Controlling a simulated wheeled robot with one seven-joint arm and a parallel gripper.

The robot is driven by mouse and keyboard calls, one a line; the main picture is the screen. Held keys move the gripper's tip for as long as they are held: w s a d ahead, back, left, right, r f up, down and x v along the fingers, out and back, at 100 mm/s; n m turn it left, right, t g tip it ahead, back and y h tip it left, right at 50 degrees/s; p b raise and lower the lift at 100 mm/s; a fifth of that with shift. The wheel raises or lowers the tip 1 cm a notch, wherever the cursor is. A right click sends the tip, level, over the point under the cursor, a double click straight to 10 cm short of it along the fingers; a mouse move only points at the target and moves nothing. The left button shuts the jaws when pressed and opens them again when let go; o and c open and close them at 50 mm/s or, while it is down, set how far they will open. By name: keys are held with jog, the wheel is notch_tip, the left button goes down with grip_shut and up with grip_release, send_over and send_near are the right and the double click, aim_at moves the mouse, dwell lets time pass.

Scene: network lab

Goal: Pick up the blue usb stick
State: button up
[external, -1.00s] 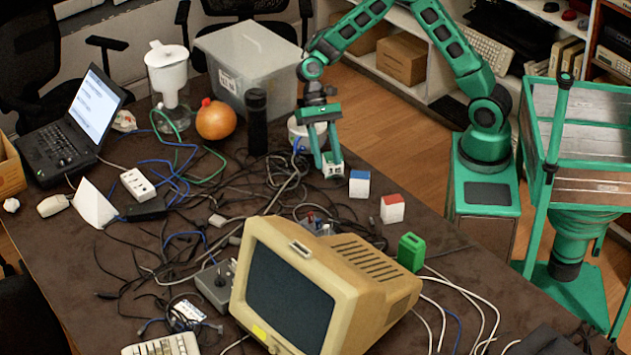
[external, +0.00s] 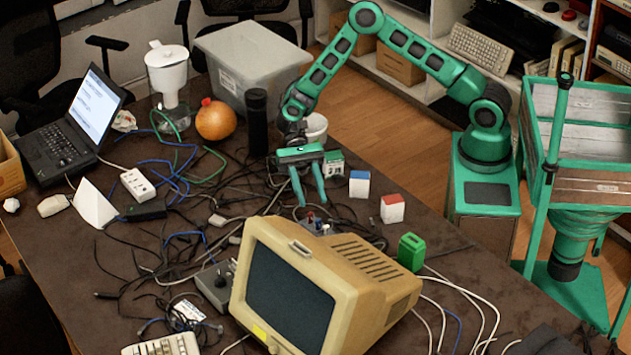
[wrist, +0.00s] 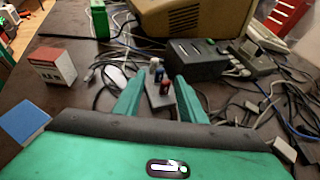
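The blue usb stick (wrist: 159,72) stands upright beside a red stick (wrist: 164,87) in a small grey holder (wrist: 160,102) in the wrist view. In the external view the blue stick (external: 318,223) is tiny, just behind the monitor, with the red one next to it. My gripper (external: 312,204) is open and points down toward the holder. In the wrist view the two green fingers (wrist: 158,84) stand apart, with the holder and sticks showing between them. Nothing is held. Whether the fingertips are level with the sticks is unclear.
A beige monitor (external: 330,280) stands close in front of the sticks. Small boxes, blue-white (external: 359,184), red-white (external: 392,209) and green-white (external: 333,164), and a green object (external: 411,251) lie to the right. Tangled cables (external: 230,215) cover the table's middle.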

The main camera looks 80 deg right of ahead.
aim_at(318, 226)
jog(key=shift+x, duration=3.05)
jog(key=shift+w+f, duration=0.1)
jog(key=shift+f, duration=0.05)
grip_shut()
